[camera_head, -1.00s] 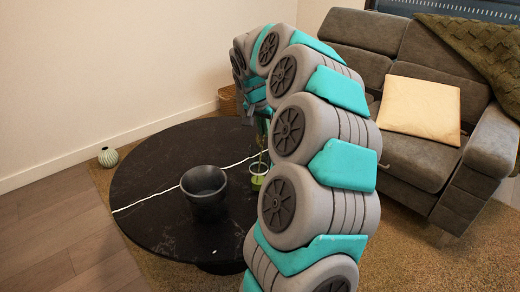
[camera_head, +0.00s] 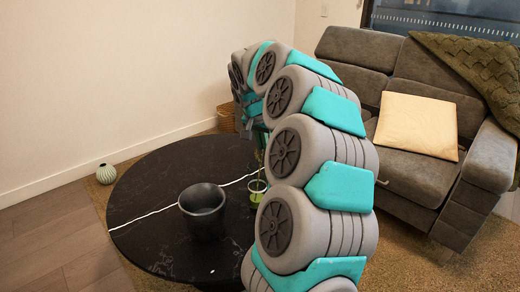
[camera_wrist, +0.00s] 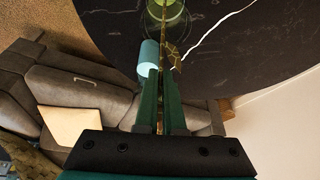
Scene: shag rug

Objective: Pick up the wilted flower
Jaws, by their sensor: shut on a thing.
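The wilted flower (camera_wrist: 173,55) shows in the wrist view as a drooping brownish head on a thin stem. My gripper (camera_wrist: 160,78) is shut on the stem, with its two green fingers close together. The stem runs to a green glass vase (camera_wrist: 171,20) at the top of the wrist view. In the head view the vase (camera_head: 257,188) stands on the black round table (camera_head: 150,190), partly behind my arm. I cannot tell whether the stem's lower end is still inside the vase. My gripper is mostly hidden by my arm in the head view.
A black pot (camera_head: 203,212) stands on the table left of the vase. A white wavy line (camera_head: 150,213) crosses the tabletop. A grey sofa (camera_head: 415,145) with a cream cushion (camera_head: 417,125) is at right. A small ribbed vase (camera_head: 106,174) is on the floor at left.

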